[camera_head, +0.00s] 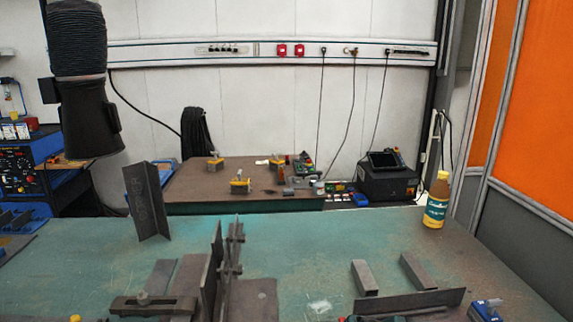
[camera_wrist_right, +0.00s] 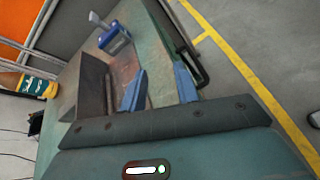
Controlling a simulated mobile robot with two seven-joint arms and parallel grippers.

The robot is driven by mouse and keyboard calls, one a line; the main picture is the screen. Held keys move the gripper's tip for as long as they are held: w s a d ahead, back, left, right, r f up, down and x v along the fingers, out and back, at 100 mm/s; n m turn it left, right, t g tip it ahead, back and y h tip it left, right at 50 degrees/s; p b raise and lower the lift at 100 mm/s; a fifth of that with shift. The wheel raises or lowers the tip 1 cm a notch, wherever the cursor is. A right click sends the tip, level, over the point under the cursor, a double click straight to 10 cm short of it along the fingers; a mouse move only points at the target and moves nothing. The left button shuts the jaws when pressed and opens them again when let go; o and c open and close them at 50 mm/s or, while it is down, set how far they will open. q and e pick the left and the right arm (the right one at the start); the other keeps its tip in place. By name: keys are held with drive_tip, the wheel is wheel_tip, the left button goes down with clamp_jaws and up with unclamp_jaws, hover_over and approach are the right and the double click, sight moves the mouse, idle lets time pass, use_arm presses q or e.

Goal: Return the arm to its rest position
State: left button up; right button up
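My right gripper (camera_wrist_right: 160,87) shows in the right wrist view with its two blue fingers apart and nothing between them. It is over the edge of the green welding table, beside a dark metal plate (camera_wrist_right: 91,85). In the head view the right gripper cannot be made out clearly; small teal bits at the bottom edge may be part of it. My left gripper and left arm are not in either view.
The green table (camera_head: 315,240) holds a dark angle piece (camera_head: 147,200), upright plates (camera_head: 215,270), two metal bars (camera_head: 364,277), a yellow-capped bottle (camera_head: 436,203) and a blue tool (camera_head: 486,310). A dark hose (camera_head: 77,40) hangs upper left. Clear floor (camera_wrist_right: 270,50) lies beyond the table edge.

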drive_tip(key=s+a+f+m+t+y, duration=0.1)
drive_tip(key=s+f+m+y, duration=0.2)
drive_tip(key=s, duration=0.4)
drive_tip(key=s+a+f+m+y, duration=0.1)
drive_tip(key=s+f+m+y, duration=0.25)
drive_tip(key=s, duration=0.25)
drive_tip(key=s+a+r+m+t+y, duration=0.2)
drive_tip(key=s+a+r+m+y, duration=0.4)
drive_tip(key=s, duration=0.6)
drive_tip(key=w+a+f+n+t+y+p, duration=0.1)
drive_tip(key=w+a+f+t+y+p, duration=0.1)
drive_tip(key=w+a+t, duration=0.4)
wheel_tip(320, 180, down, 2)
drive_tip(key=shift+w+a+f+n+t+y, duration=0.15)
drive_tip(key=shift+a+n+t+y, duration=0.3)
drive_tip(key=shift+a+y, duration=0.4)
